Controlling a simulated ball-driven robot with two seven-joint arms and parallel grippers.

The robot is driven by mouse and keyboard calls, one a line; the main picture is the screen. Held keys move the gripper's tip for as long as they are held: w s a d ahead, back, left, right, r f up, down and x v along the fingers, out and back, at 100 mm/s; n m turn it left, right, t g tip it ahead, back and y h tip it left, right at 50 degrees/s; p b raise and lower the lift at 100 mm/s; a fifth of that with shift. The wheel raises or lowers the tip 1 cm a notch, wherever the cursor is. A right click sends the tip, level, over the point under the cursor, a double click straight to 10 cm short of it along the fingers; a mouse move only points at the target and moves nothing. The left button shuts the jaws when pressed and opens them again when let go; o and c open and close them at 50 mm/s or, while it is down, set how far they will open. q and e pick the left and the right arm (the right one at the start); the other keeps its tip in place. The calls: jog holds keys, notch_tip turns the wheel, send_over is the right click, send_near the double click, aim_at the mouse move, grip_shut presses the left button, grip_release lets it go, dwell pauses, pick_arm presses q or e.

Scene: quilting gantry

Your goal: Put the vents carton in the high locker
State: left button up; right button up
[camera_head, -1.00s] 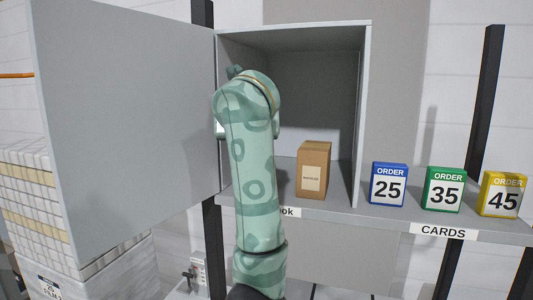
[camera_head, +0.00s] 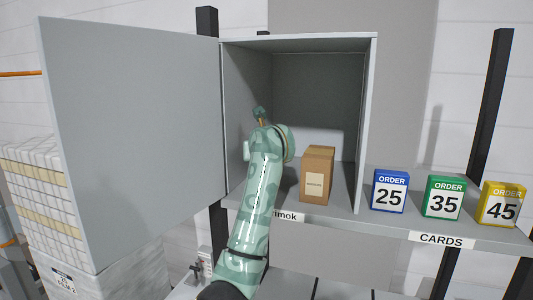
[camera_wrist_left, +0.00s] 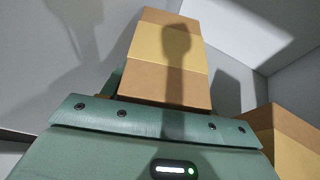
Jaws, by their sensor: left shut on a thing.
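The high locker (camera_head: 371,120) is an open grey box on the shelf, and its door (camera_head: 135,130) is swung out to the left. My left arm reaches into its left part in the head view. My left gripper (camera_head: 261,115) is mostly hidden there by my own wrist. In the left wrist view it is shut on a brown carton (camera_wrist_left: 172,85) with a pale yellow band, inside the grey walls. I cannot read a name on this carton. My right gripper is not in view.
Another brown carton (camera_head: 317,176) with a small label stands upright inside the locker at the right; it also shows in the left wrist view (camera_wrist_left: 285,140). Blue (camera_head: 389,191), green (camera_head: 444,193) and yellow (camera_head: 501,204) order cards stand on the shelf to the right.

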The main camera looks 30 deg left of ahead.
pick_arm(q)
jog(key=shift+w+f+p, duration=0.1)
jog(key=shift+w+p, duration=0.05)
jog(key=shift+p, duration=0.25)
jog(key=shift+a+f, duration=0.1)
jog(key=shift+f, duration=0.1)
jog(key=shift+f, duration=0.15)
jog(key=o, duration=0.9)
jog(key=shift+c, duration=0.2)
